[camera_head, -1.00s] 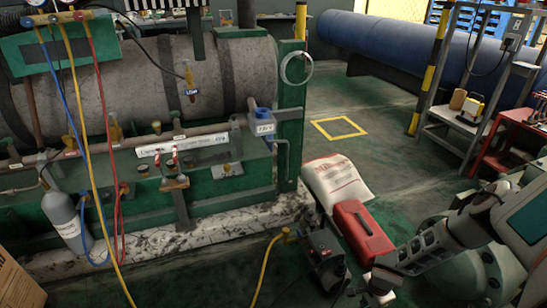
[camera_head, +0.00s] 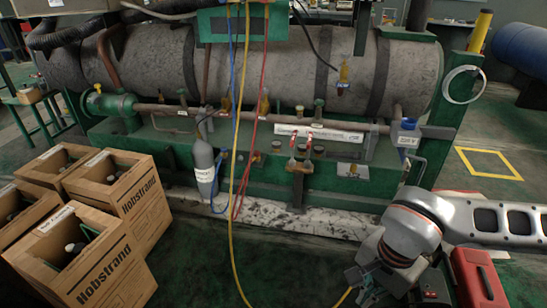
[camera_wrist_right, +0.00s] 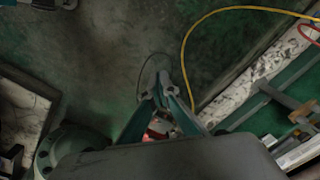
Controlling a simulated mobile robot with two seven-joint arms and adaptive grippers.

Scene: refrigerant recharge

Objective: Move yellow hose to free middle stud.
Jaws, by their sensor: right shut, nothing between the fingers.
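The yellow hose (camera_head: 232,190) hangs from the green gauge panel (camera_head: 212,24) and runs down to the floor. Its lower part curves back up at the dark pump box (camera_head: 432,290), partly behind my arm. The hose also arcs across the right wrist view (camera_wrist_right: 187,45). My right gripper (camera_wrist_right: 163,86) is shut and empty over the floor, apart from the hose. In the head view its arm comes in from the right and its fingers cannot be made out. Small fittings line the pipe, but I cannot tell which is the free middle stud. My left gripper is not in view.
A blue hose (camera_head: 230,110) and a red hose (camera_head: 262,90) hang beside the yellow one. A grey cylinder (camera_head: 205,168) stands by the large tank (camera_head: 280,65). Cardboard boxes (camera_head: 120,200) stand at left, and a red toolbox (camera_head: 477,278) at right.

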